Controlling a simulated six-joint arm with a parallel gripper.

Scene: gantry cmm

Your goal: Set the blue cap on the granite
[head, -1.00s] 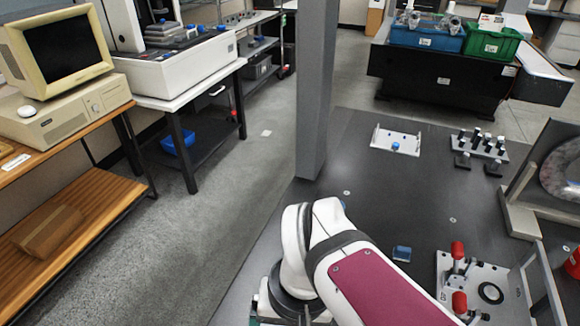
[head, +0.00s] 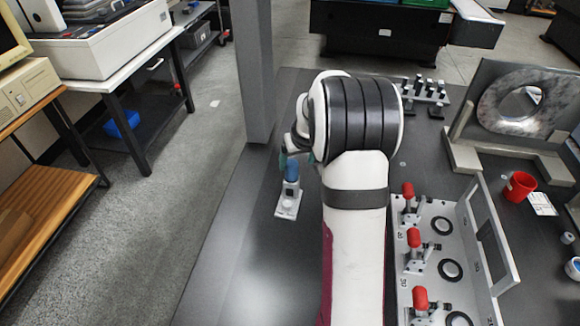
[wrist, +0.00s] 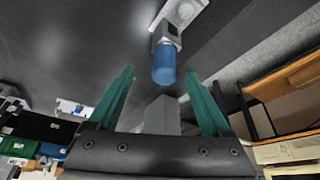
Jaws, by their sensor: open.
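The blue cap (head: 291,168) is a rounded blue cylinder. It sits upright on a grey fitting fixed to a small white plate (head: 287,209) on the dark granite (head: 240,240), right of the grey pillar. In the wrist view the cap (wrist: 164,64) shows at the level of the fingertips, with its fitting beyond it. My gripper (wrist: 160,73) has green fingers, spread wide, with nothing held. In the head view my gripper (head: 297,158) is at the cap, partly hidden by my wrist. I cannot tell whether a finger touches the cap.
The grey pillar (head: 252,70) rises close to the left of my gripper. A clamp fixture with red handles (head: 415,238) stands on the right, with a red cup (head: 518,187) beyond it. Bare granite lies in front of the white plate.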

